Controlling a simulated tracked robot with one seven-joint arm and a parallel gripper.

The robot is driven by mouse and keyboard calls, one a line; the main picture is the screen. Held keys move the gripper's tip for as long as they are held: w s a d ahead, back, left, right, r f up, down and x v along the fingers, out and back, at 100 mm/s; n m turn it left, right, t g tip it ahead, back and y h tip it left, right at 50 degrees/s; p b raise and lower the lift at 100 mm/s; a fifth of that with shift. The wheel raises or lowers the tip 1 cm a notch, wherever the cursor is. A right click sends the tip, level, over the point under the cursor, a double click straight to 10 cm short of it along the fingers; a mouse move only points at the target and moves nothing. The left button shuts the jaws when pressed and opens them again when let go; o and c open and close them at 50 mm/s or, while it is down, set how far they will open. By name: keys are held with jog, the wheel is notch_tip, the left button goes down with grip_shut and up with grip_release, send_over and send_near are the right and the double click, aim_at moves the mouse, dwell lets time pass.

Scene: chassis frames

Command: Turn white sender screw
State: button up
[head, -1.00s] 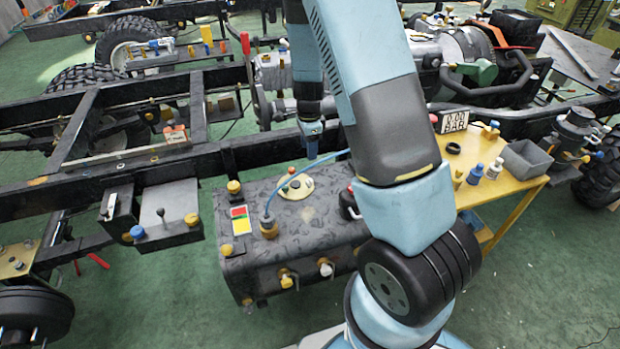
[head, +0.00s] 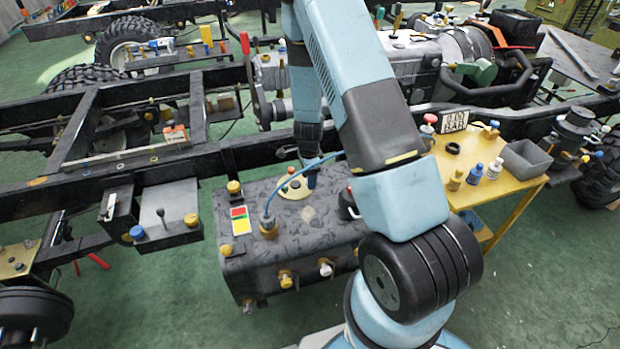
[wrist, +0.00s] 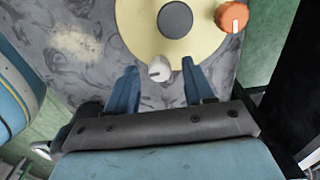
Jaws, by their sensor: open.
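The white sender screw (wrist: 160,69) is a small white knob at the lower edge of a round pale yellow plate (wrist: 135,22) in the wrist view. My gripper (wrist: 159,75) is open, with its two blue fingers on either side of the white screw. I cannot tell whether either finger touches it.
An orange knob (wrist: 232,17) and a dark round cap (wrist: 175,19) sit on or at the plate. The grey tank (head: 290,240) carries a blue hose (head: 270,195) and a red-yellow label (head: 240,220). A dark frame rail (head: 250,152) runs behind. A yellow table (head: 500,190) stands right.

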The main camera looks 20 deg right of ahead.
jog(key=shift+f, duration=0.3)
grip_shut()
jog(key=shift+d, duration=0.15)
dwell(0.4)
